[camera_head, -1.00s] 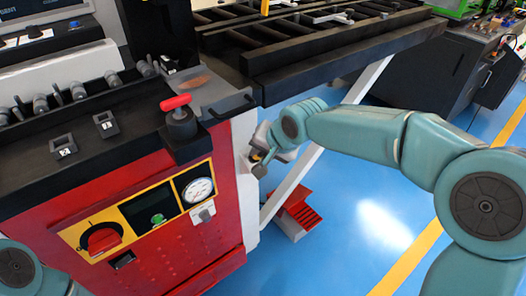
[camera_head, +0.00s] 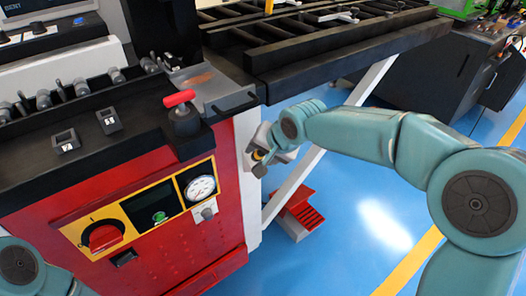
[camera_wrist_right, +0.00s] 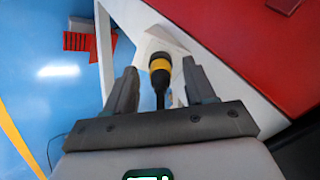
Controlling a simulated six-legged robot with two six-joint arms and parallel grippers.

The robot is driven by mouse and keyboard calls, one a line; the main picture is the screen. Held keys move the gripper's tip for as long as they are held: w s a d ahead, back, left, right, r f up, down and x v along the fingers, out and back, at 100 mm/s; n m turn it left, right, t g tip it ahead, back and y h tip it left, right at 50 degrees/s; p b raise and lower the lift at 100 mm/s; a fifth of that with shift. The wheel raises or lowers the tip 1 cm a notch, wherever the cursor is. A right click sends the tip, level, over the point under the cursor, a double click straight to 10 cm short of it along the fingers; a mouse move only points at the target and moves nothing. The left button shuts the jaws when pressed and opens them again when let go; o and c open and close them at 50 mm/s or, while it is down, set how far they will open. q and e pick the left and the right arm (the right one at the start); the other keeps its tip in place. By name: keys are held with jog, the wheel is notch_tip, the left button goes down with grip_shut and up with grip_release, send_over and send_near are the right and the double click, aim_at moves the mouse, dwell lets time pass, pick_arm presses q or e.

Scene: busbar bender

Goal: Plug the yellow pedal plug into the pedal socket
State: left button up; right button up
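The yellow pedal plug (camera_wrist_right: 160,66), with black ends, points away from the camera in the right wrist view; it also shows as a small yellow spot in the head view (camera_head: 259,154). Its front end meets a pale box (camera_wrist_right: 153,44) on the machine's side; I cannot tell whether it is seated there. The pedal socket itself is hidden behind the plug. My right gripper (camera_wrist_right: 160,82) is open, one finger on each side of the plug, with visible gaps. It also shows in the head view (camera_head: 262,160). My left gripper is out of view.
The red machine cabinet (camera_head: 160,240) stands just left of my right gripper. A white slanted leg (camera_head: 325,140) and a red pedal (camera_head: 300,213) are to the right and below. Blue floor (camera_head: 370,230) lies open beyond.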

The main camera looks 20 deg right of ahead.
jog(key=p+v, duration=0.3)
jog(key=v, duration=1.3)
jog(key=shift+s+d+r, duration=0.1)
jog(key=shift+r, duration=0.05)
